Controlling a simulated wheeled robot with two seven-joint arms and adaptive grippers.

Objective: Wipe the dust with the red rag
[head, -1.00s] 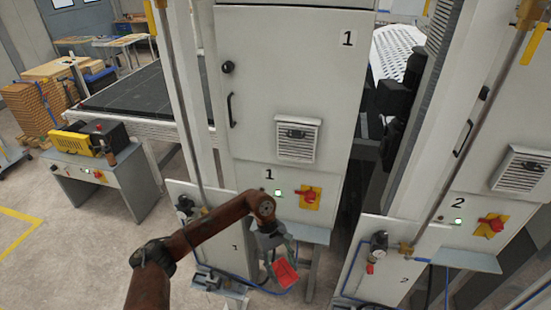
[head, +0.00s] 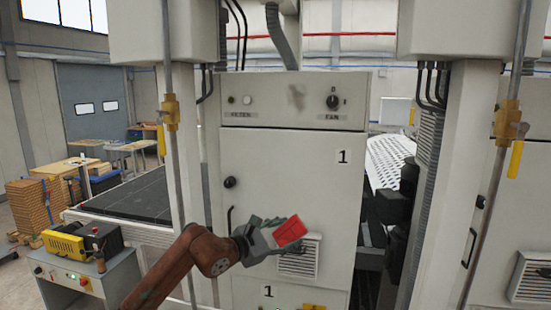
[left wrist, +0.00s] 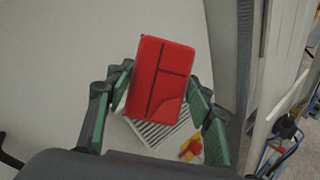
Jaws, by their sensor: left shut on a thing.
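The red rag (head: 289,232) is a small folded pad with dark seams. My left gripper (head: 270,234) is shut on it and holds it in the air in front of the cabinet door marked 1. In the left wrist view the red rag (left wrist: 160,78) sits between the green-edged fingers of the left gripper (left wrist: 155,105). A greyish dust smudge (head: 297,95) shows on the cabinet's upper control panel (head: 275,112), between the filter and fan controls. The rag is below this panel and apart from the smudge. My right gripper is not in view.
A vent grille (head: 297,262) and a door handle (head: 230,220) are near the gripper. A pipe with a yellow valve (head: 171,112) stands left of the cabinet (head: 285,180). Another pipe with a yellow-handled valve (head: 509,120) stands right. The door front above the rag is clear.

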